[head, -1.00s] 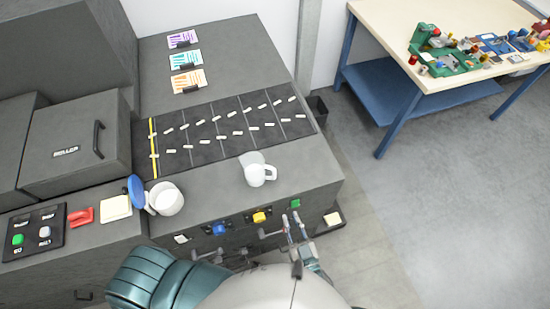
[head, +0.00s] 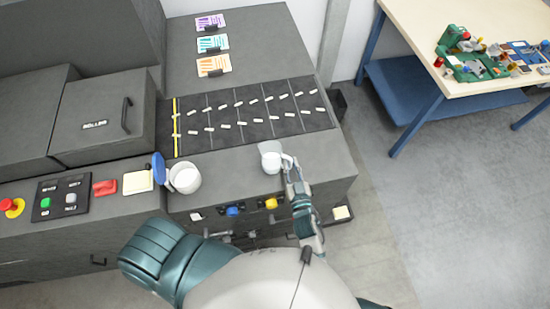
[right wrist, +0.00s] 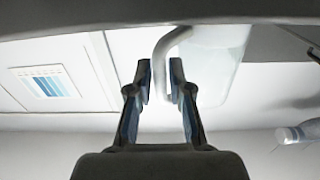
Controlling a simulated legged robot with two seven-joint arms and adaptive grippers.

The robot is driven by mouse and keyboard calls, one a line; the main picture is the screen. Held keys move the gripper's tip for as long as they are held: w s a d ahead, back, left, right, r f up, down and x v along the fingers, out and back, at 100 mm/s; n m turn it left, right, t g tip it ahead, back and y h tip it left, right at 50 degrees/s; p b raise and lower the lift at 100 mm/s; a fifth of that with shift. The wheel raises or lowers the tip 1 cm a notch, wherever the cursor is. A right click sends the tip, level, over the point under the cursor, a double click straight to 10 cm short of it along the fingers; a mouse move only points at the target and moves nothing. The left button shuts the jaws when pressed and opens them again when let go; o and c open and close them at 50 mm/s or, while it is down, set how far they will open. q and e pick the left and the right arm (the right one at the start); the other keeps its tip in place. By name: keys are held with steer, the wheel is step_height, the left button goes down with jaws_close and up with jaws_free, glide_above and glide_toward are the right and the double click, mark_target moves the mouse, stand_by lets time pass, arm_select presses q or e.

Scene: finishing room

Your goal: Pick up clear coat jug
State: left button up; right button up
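The white jug (head: 271,161) stands upright on the dark grey machine top, near its front edge, with its handle to the right. My right gripper (head: 287,163) is at the handle side of the jug. In the right wrist view the jug (right wrist: 218,55) fills the upper middle, and its curved handle (right wrist: 170,40) comes down between the fingertips. There my right gripper (right wrist: 161,78) is open, with a gap between its fingers. Whether a finger touches the handle I cannot tell. My left gripper does not show.
Behind is a dark slotted panel (head: 250,117) with small white pieces. Coloured cards (head: 213,43) lie farther back. A workbench (head: 425,75) stands at the right, across open floor.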

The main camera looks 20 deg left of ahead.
steer(key=shift+w+a+f, duration=0.1)
steer(key=shift+w+a, duration=0.25)
steer(key=shift+a, duration=0.1)
steer(key=shift+s+d, duration=0.1)
steer(key=shift+d, duration=0.05)
jaws_close()
steer(key=shift+d, duration=0.15)
steer(key=shift+r, duration=0.2)
